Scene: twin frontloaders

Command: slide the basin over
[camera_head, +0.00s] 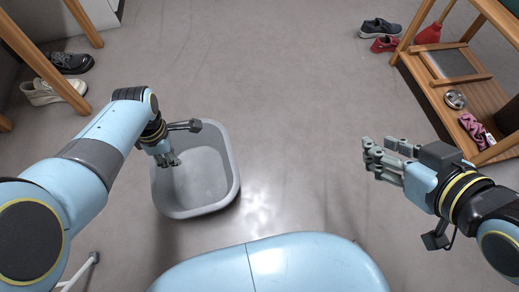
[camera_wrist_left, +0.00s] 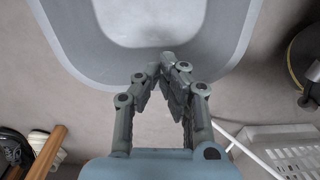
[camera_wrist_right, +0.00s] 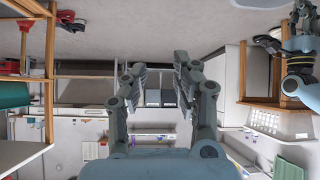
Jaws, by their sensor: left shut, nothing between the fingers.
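The grey basin (camera_head: 218,200) stands on the floor left of centre in the head view, in front of my base. It looks empty inside. My left gripper (camera_head: 172,161) is over the basin's left part in that view, its fingers shut with nothing between them. In the left wrist view the fingertips (camera_wrist_left: 167,62) overlap the basin's near rim (camera_wrist_left: 110,75). I cannot tell whether they touch it. My right gripper (camera_head: 372,158) is away to the right above bare floor, fingers apart. In the right wrist view its fingers (camera_wrist_right: 160,70) are spread and empty.
A wooden shelf (camera_head: 430,85) stands at the right, with shoes (camera_head: 380,28) beside it. Dark and white shoes (camera_head: 65,62) lie at the far left near wooden legs. A white basket (camera_wrist_left: 285,145) shows in the left wrist view. The floor (camera_head: 270,90) beyond and right of the basin is clear.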

